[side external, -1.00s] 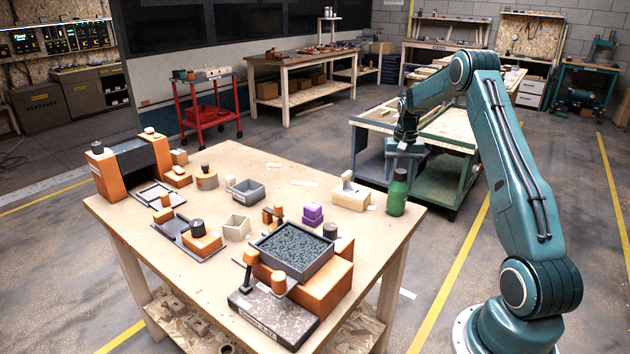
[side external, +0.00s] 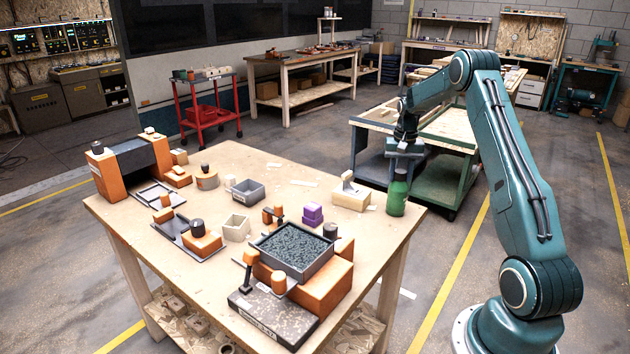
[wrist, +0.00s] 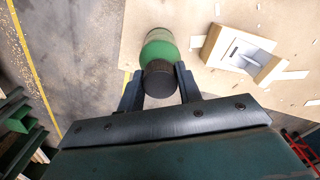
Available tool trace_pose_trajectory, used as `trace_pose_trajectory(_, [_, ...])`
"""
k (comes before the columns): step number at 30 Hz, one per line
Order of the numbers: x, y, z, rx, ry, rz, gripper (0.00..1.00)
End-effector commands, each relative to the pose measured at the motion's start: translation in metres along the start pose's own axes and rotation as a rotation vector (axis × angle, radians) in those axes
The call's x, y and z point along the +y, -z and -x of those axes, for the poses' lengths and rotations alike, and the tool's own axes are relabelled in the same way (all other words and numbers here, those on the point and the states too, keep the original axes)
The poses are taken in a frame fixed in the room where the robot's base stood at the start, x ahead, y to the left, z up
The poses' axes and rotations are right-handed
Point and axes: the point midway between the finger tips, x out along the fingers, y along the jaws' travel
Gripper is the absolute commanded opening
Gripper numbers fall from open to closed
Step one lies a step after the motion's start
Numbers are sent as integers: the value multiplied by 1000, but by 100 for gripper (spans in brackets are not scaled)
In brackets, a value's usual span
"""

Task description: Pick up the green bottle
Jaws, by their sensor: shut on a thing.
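The green bottle (side external: 397,194) stands upright near the right corner of the wooden table (side external: 290,182) in the side view. My gripper (side external: 401,176) is above it, pointing down, with its fingers at the bottle's top. In the wrist view, the bottle (wrist: 161,48) has a dark cap, and the two fingers of my gripper (wrist: 160,84) are closed on either side of that cap. The bottle's base appears to be on the table; I cannot tell any gap beneath it.
A cream block-like fixture (side external: 351,196) is just left of the bottle and also shows in the wrist view (wrist: 240,53). The table edge is close on the right.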

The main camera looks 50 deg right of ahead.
Motion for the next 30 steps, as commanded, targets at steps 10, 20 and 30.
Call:
trace_pose_trajectory(10, [0, 1, 23, 5, 1, 0, 0])
trace_pose_trajectory(20, [0, 1, 83, 8, 2, 0, 0])
trace_pose_trajectory(30, [0, 1, 156, 5, 1, 0, 0])
